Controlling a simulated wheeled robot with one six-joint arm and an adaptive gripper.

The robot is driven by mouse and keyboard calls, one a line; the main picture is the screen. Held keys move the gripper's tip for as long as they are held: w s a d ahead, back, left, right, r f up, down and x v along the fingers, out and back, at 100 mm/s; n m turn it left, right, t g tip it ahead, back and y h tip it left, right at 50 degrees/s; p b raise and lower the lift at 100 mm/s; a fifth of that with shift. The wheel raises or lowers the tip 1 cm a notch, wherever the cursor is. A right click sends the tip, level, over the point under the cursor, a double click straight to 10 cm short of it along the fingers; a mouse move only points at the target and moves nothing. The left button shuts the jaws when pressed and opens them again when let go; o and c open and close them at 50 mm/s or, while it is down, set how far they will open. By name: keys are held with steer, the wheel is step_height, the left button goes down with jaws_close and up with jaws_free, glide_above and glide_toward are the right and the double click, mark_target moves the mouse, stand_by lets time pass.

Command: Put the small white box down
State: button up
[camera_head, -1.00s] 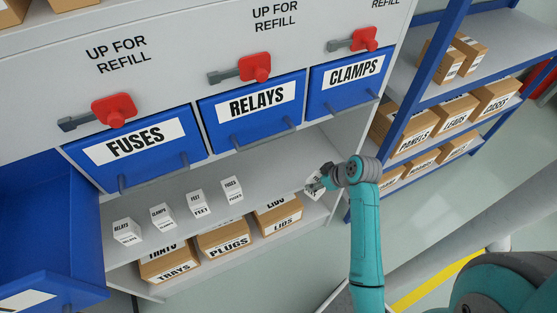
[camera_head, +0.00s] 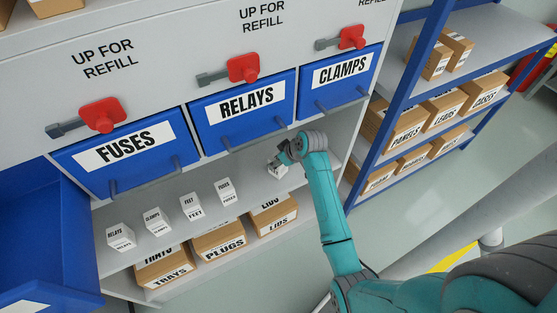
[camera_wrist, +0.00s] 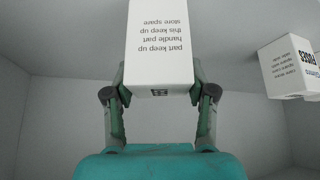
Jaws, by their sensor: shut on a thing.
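The small white box (camera_wrist: 160,45) is between the fingers of my gripper (camera_wrist: 160,88) in the wrist view, with small printed text on its facing side. In the head view the white box (camera_head: 277,170) shows partly at the end of my arm, over the right part of the grey shelf (camera_head: 250,186). My gripper (camera_head: 282,160) is shut on it. I cannot tell whether the box touches the shelf.
Several small white boxes stand on the shelf to the left, the nearest labelled FUSES (camera_head: 226,192); it also shows in the wrist view (camera_wrist: 289,68). Blue drawers, including RELAYS (camera_head: 243,108) and CLAMPS (camera_head: 341,80), hang above. Cardboard boxes such as LIDS (camera_head: 274,215) sit below.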

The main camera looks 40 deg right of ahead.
steer(key=shift+f, duration=0.2)
steer(key=o, duration=1.3)
steer(key=a+v, duration=0.1)
steer(key=v, duration=1.1)
steer(key=s+a+f+m+t+h, duration=0.1)
steer(key=s+a+f+t, duration=0.1)
steer(key=s+a+f, duration=0.4)
steer(key=s+a+f+m+t+h, duration=0.1)
steer(key=s+a+f, duration=0.1)
steer(key=s+a, duration=0.7)
steer(key=s+a+r+t, duration=0.1)
steer(key=s+a+r, duration=0.1)
steer(key=s+r, duration=0.3)
steer(key=s+a+r+t+y, duration=0.1)
steer(key=s+a+r+t, duration=0.1)
steer(key=s+r, duration=0.3)
steer(key=s+a+r+n+t, duration=0.1)
steer(key=s+a+r, duration=0.3)
steer(key=s, duration=0.4)
steer(key=shift+s+a+r+t, duration=0.1)
steer(key=shift+s+r+t, duration=0.1)
steer(key=shift+r+t, duration=0.35)
